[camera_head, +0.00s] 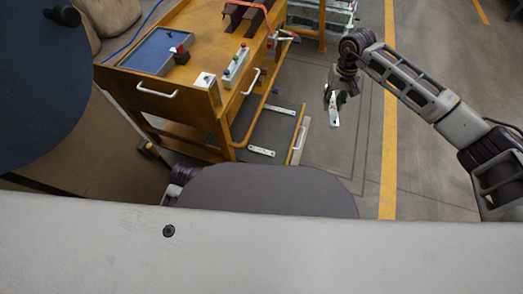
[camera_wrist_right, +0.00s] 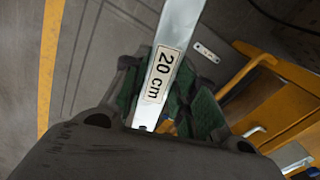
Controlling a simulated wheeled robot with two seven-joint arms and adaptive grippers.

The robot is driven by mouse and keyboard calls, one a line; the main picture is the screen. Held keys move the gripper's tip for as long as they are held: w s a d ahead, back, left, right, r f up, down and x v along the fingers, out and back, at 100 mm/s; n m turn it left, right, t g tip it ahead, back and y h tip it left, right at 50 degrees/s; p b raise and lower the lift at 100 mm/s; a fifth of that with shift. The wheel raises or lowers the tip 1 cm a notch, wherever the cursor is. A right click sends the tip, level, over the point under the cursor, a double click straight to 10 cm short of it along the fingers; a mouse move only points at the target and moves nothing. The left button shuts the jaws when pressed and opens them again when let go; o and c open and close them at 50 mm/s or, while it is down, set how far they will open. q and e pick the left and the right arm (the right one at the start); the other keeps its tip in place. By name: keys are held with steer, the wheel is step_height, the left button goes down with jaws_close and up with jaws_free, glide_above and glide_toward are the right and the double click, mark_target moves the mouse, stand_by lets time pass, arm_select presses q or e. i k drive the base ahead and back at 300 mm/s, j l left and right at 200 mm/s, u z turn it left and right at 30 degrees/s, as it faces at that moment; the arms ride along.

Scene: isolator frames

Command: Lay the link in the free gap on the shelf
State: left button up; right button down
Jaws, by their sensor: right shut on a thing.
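My right gripper (camera_head: 336,93) is shut on a silver flat link (camera_head: 334,113) and holds it over the grey floor, to the right of the orange cart. In the right wrist view the link (camera_wrist_right: 178,35) bears a "20 cm" label and runs up between the green finger pads; its far end is cut off. The cart's low shelf (camera_head: 272,128) carries one pale link (camera_head: 284,109) towards the back and another (camera_head: 262,151) towards the front, with bare grey shelf between them.
The orange cart (camera_head: 190,22) has a blue tray (camera_head: 152,52), a button box (camera_head: 236,66) and brown blocks on top. Open floor with a yellow line (camera_head: 389,150) lies to the right.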

mark_target(273, 132)
steer(key=i+l+u, duration=0.25)
steer(key=l+u, duration=0.2)
steer(key=l, duration=0.2)
steer(key=i+l+u, duration=0.2)
steer(key=l+u, duration=0.3)
steer(key=l, duration=0.2)
steer(key=l+u, duration=0.45)
steer(key=l, duration=0.25)
steer(key=k+l+u, duration=0.1)
steer(key=l+u, duration=0.35)
steer(key=l, duration=0.3)
